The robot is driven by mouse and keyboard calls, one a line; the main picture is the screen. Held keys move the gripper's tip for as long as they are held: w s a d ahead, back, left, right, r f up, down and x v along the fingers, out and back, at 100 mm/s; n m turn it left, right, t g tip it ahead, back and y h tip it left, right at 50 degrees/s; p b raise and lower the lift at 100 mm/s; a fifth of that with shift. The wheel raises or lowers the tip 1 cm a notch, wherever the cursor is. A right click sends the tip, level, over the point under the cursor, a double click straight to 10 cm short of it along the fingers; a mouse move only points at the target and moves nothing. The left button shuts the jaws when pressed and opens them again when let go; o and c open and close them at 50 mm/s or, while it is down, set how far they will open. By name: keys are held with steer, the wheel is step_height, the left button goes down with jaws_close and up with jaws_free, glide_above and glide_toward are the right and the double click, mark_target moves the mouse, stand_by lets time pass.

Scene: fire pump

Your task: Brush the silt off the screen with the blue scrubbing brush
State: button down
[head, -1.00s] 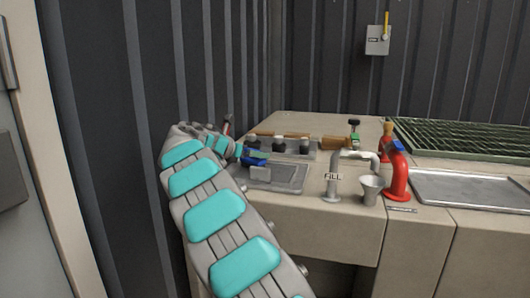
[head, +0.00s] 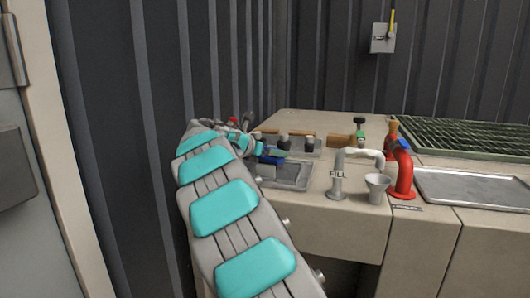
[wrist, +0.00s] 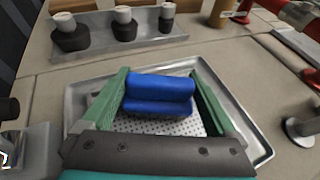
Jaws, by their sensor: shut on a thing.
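The blue scrubbing brush (wrist: 160,90) is between the green fingers of my gripper (wrist: 160,72), which is shut on it. The brush lies over a perforated metal screen (wrist: 165,128) inside a shallow grey tray (wrist: 248,130). I cannot tell whether the bristles touch the screen. No silt can be made out on the visible part of the screen; the brush and gripper hide much of it. In the head view my gripper (head: 268,152) is over the tray (head: 292,180) at the left of the counter, and the brush shows as a small blue patch.
Behind the tray is a metal rack with several dark, white-topped pieces (wrist: 125,24). To the right are a fill spout (head: 337,178), a metal cup (head: 376,188) and a red pipe (head: 402,175). A green grating (head: 460,138) and another tray (head: 475,188) lie farther right.

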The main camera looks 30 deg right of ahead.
steer(key=shift+s+d+f, duration=0.1)
steer(key=shift+s+d, duration=0.8)
steer(key=shift+s, duration=0.2)
steer(key=shift+s+d+f, duration=0.1)
steer(key=shift+s+d, duration=0.8)
steer(key=shift+s, duration=0.15)
steer(key=shift+s+d+f, duration=0.15)
steer(key=shift+s, duration=0.1)
steer(key=c, duration=1.6)
jaws_free()
steer(key=shift+s+d+r, duration=0.15)
steer(key=shift+d+r, duration=0.05)
steer(key=shift+r, duration=0.9)
steer(key=shift+s+d+r, duration=0.1)
steer(key=shift+d+r, duration=0.05)
steer(key=shift+r, duration=0.9)
steer(key=c, duration=1.6)
jaws_free()
steer(key=shift+w+a+r, duration=0.1)
steer(key=shift+r, duration=0.4)
steer(key=shift+w+a+r, duration=0.1)
steer(key=shift+r, duration=0.35)
steer(key=c, duration=1.6)
jaws_free()
steer(key=shift+r, duration=0.1)
steer(key=c, duration=1.6)
jaws_free()
steer(key=shift+w+a+r, duration=0.1)
steer(key=shift+r, duration=1.25)
